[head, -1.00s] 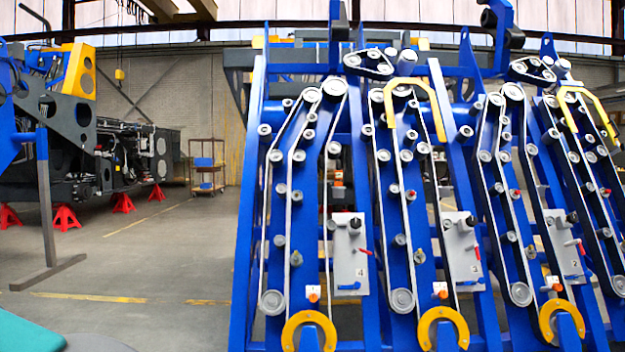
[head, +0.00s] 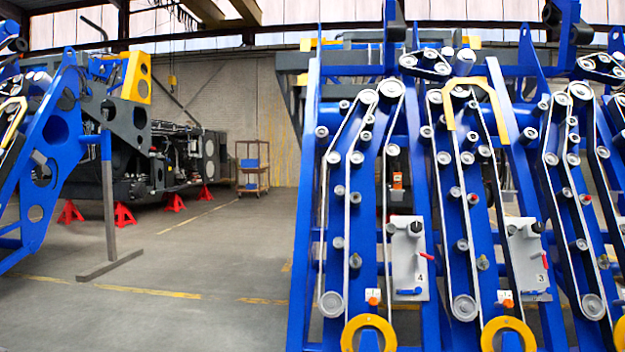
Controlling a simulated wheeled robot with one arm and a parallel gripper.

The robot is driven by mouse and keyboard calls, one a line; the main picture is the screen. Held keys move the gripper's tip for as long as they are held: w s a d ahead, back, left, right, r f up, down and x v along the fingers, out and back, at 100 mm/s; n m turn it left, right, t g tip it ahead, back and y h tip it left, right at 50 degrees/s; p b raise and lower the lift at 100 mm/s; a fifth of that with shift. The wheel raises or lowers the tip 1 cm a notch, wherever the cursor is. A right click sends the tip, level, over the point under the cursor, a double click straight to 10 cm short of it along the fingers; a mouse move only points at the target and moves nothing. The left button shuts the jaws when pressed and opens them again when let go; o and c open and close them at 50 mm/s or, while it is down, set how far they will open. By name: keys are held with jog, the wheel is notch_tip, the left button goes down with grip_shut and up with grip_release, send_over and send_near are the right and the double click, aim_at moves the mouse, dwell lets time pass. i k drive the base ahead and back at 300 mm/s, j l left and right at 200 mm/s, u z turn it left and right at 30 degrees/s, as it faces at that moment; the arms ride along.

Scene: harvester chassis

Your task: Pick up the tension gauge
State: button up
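I cannot make out a tension gauge in the head view. A blue harvester chassis (head: 312,200) with slanted belt rows fills the right half. Grey panels with black knobs and red levers are mounted on it, one marked 4 (head: 408,258) and one marked 3 (head: 527,258). Small orange-and-white pieces sit low on the rows, one below panel 4 (head: 373,298) and one below panel 3 (head: 507,300). I cannot tell what they are. My gripper is not in view.
Open concrete floor (head: 215,250) lies left of the chassis. Another blue frame (head: 50,160) stands at the left, with a grey T-shaped stand (head: 108,220). Red jack stands (head: 125,214) support dark machinery behind. A shelf cart (head: 253,168) stands at the back.

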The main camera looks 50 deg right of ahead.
aim_at(396, 174)
jog(key=i+j+z, duration=0.15)
jog(key=z, duration=2.1)
